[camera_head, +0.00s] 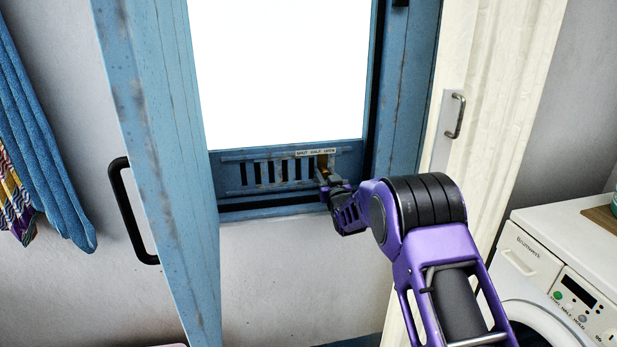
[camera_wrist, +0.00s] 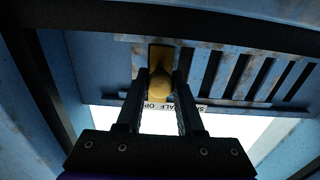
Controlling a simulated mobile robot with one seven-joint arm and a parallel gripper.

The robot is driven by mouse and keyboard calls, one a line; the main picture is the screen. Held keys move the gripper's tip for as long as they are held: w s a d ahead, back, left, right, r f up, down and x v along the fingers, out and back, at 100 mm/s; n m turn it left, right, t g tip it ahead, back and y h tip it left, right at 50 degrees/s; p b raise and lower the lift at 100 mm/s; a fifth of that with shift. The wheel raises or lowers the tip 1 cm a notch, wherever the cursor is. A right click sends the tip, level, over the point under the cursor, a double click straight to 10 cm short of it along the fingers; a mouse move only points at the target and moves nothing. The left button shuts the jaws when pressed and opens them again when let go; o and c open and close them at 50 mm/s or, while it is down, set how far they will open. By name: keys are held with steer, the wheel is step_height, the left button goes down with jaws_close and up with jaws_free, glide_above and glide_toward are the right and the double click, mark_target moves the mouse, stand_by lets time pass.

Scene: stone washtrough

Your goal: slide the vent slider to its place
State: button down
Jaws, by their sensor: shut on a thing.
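The vent slider is a slotted blue plate (camera_head: 275,172) set in a rail below the bright window pane. A label strip (camera_head: 316,152) above it reads shut, half, open. The slider's brass knob (camera_wrist: 158,82) sits near the right end of the vent, at the open end of the label. My gripper (camera_wrist: 158,92) is shut on the knob, with one finger on each side of it. In the head view my gripper (camera_head: 325,184) reaches the vent from the right and partly covers the knob. Several dark slots show left of the knob.
A blue door (camera_head: 160,170) with a black handle (camera_head: 130,210) stands ajar at left. A cream panel (camera_head: 480,110) with a metal handle is at right. A white washing machine (camera_head: 550,265) stands at lower right. Towels hang at far left.

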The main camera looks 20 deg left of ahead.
steer(key=shift+w+d, duration=0.35)
steer(key=shift+d, duration=0.2)
steer(key=shift+w+d, duration=0.3)
steer(key=shift+d, duration=0.2)
steer(key=c, duration=0.5)
jaws_free()
steer(key=shift+d, duration=0.1)
steer(key=shift+c, duration=0.2)
steer(key=shift+s, duration=0.15)
steer(key=v, duration=1.7)
steer(key=shift+d, duration=0.1)
